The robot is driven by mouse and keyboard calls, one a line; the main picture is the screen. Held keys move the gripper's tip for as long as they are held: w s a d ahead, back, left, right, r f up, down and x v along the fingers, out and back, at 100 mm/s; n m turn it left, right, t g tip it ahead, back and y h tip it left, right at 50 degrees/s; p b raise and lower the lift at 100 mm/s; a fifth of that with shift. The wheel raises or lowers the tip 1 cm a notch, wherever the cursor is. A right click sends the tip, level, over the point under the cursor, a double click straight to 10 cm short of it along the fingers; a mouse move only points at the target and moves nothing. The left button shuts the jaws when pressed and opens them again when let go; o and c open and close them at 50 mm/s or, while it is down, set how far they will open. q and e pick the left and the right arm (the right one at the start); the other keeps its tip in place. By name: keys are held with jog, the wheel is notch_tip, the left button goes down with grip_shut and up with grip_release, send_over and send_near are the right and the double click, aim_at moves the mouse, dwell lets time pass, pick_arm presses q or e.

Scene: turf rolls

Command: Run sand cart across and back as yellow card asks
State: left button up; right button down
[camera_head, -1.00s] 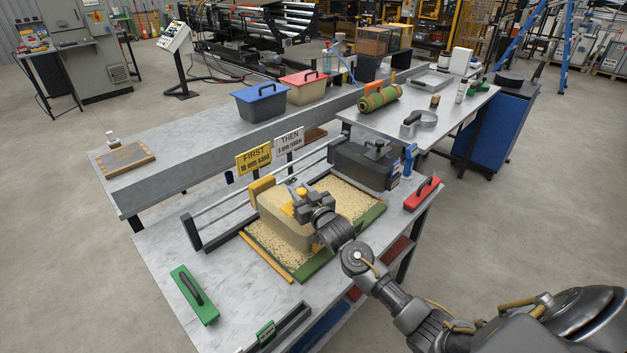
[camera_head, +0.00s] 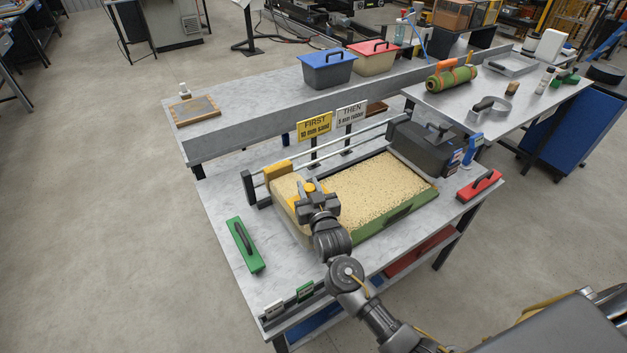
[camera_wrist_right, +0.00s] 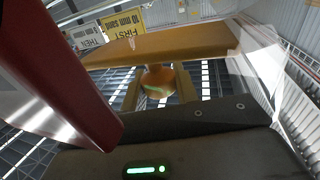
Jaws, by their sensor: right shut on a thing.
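The sand cart (camera_head: 285,188), a pale see-through box with a yellow end block (camera_head: 278,171), sits at the left end of the rails (camera_head: 340,150). The green turf tray (camera_head: 405,212) is covered with pale tan grains to the right of the cart; the part under the cart is hidden. The yellow card (camera_head: 315,126) reads "FIRST 10 mm sand". The white card (camera_head: 351,116) starts with "THEN" and names rubber. My left gripper is out of view.
A dark grey cart (camera_head: 425,143) stands at the rails' right end. Blue-lidded (camera_head: 328,68) and red-lidded (camera_head: 373,58) bins stand behind. A turf roll (camera_head: 451,77) lies on the side table.

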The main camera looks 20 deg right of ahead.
jog(key=shift+s+a, duration=0.15)
jog(key=shift+a, duration=0.55)
jog(key=c, duration=1.1)
grip_release()
jog(key=shift+a, duration=0.15)
jog(key=shift+o, duration=0.2)
jog(key=shift+s+d, duration=0.15)
jog(key=shift+d, duration=0.05)
jog(key=s+b, duration=0.2)
jog(key=s, duration=0.8)
jog(key=shift+s+a, duration=0.3)
jog(key=shift+f, duration=0.1)
